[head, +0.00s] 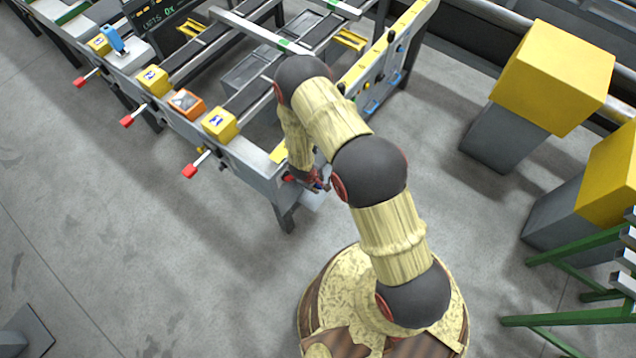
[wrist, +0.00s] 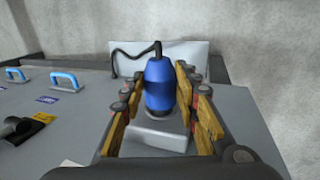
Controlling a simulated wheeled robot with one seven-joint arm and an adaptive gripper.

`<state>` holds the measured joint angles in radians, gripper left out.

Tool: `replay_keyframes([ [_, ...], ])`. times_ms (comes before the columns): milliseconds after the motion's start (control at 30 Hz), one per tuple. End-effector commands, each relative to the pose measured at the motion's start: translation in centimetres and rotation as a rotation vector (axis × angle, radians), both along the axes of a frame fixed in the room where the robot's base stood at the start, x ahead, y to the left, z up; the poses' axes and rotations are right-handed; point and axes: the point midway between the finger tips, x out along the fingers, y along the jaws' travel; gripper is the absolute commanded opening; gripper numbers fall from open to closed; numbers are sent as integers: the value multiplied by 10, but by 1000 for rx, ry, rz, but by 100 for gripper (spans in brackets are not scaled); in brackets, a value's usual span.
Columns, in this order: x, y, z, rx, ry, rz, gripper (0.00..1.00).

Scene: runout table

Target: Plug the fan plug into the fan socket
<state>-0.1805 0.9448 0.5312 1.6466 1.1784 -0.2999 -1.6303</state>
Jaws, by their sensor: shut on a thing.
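In the wrist view a blue plug (wrist: 158,88) with a black cable at its far end sits between the fingers of my gripper (wrist: 160,82). The gripper is shut on it. The plug is over a grey block (wrist: 160,136); I cannot tell whether they touch. In the head view my gripper (head: 316,183) is low beside the table's near right corner, partly hidden by my arm, with only a speck of blue showing. I cannot make out which fitting is the fan socket.
A grey panel (wrist: 75,100) with blue handles (wrist: 68,80) and a black fitting (wrist: 16,132) lies left of the gripper in the wrist view. The table (head: 250,165) carries yellow boxes (head: 219,124) and red-tipped levers (head: 190,170). Yellow-topped bins (head: 550,75) stand right. Floor between is clear.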

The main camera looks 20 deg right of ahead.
Motion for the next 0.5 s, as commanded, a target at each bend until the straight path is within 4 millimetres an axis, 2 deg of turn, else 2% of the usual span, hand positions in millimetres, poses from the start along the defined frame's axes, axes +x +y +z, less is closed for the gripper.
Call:
replay_keyframes([
  [500, 8, 6, 1, 0, -1, 1, 0],
])
